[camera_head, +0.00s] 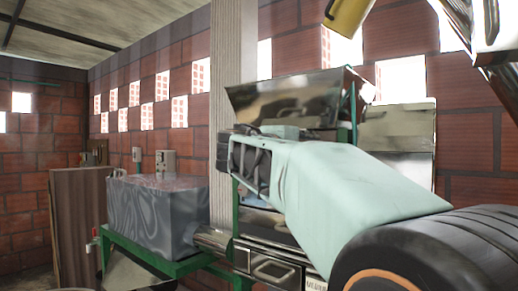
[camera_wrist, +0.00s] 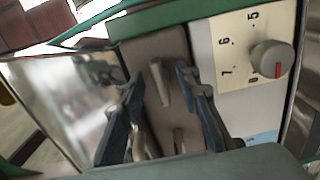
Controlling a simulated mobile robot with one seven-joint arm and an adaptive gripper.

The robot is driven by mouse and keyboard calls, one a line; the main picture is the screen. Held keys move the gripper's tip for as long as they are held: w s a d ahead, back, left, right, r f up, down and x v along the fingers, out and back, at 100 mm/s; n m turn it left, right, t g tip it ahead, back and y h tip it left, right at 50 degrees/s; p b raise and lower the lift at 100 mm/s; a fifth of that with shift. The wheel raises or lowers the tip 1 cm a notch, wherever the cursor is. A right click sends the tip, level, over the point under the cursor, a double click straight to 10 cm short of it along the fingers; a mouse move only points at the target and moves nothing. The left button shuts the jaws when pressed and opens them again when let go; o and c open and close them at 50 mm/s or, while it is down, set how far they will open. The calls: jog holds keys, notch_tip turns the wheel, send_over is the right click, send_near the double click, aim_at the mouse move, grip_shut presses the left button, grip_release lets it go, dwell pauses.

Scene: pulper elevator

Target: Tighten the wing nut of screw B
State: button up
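In the wrist view my gripper (camera_wrist: 158,78) has its two dark blue fingers apart, in front of a brownish-grey metal plate. A small pale metal piece (camera_wrist: 160,86) stands out from the plate between the fingertips, with visible gaps to both. It may be a wing of the wing nut, but its full shape does not show. A second, smaller metal piece (camera_wrist: 178,139) shows lower between the fingers. No label shows which screw this is. In the head view my gripper (camera_head: 236,152) is at the machine, its fingertips partly hidden and hard to make out.
A grey dial knob (camera_wrist: 272,60) with a red mark sits on a numbered panel (camera_wrist: 228,72) close right of the fingers. A shiny metal sheet (camera_wrist: 62,105) is at left. A grey box (camera_head: 158,213) stands on a green frame (camera_head: 160,260), beside a pillar (camera_head: 232,60).

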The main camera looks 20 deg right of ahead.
jog(key=shift+a, duration=0.1)
grip_shut()
jog(key=shift+f+b, duration=0.15)
jog(key=shift+b, duration=0.3)
jog(key=m+b, duration=0.7)
jog(key=m, duration=0.2)
jog(key=m+b, duration=0.7)
jog(key=m, duration=0.1)
jog(key=shift+w+a+f+m, duration=0.15)
jog(key=shift+w+m, duration=0.05)
jog(key=shift+m, duration=0.2)
